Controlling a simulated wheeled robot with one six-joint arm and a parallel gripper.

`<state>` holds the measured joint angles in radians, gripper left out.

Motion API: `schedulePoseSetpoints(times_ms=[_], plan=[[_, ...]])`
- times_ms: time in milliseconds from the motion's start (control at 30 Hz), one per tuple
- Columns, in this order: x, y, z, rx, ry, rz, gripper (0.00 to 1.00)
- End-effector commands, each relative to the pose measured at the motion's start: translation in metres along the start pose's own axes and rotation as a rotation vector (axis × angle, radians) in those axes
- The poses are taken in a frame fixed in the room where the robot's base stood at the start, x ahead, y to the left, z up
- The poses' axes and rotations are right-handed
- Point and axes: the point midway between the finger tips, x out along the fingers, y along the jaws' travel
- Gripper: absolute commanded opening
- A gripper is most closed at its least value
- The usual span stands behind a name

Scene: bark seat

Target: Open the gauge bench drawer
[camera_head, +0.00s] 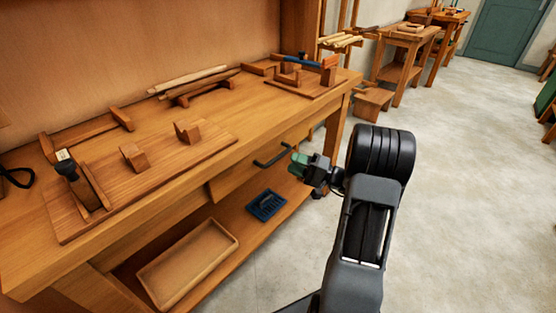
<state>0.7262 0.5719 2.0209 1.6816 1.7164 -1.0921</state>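The wooden bench (190,165) runs along the wall from the lower left to the upper middle. Its drawer (238,178) sits under the top's front edge, and its front looks flush with the bench. A dark bar handle (272,156) is on the drawer front. My gripper (298,160) is just to the right of the handle, with its green-tipped end pointing toward the bench. It looks close to the handle's right end, but I cannot tell whether they touch. The fingers are small and partly hidden, so I cannot tell their opening.
A wooden tray (187,262) and a blue tray (266,205) lie on the lower shelf. Boards, rods and wooden blocks lie on the bench top. A low wooden stool (371,102) stands beyond the bench's far end. The floor (470,200) to the right is clear.

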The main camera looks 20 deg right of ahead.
Motion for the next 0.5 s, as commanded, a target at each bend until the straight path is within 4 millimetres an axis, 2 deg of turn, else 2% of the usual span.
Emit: schedulePoseSetpoints(times_ms=[33,200,500], plan=[[0.011,0.001,0.002,0.000,-0.005,-0.001,0.40],[0.037,0.001,0.001,0.000,-0.004,-0.001,0.40],[0.060,0.001,0.001,0.001,-0.001,0.001,0.40]])
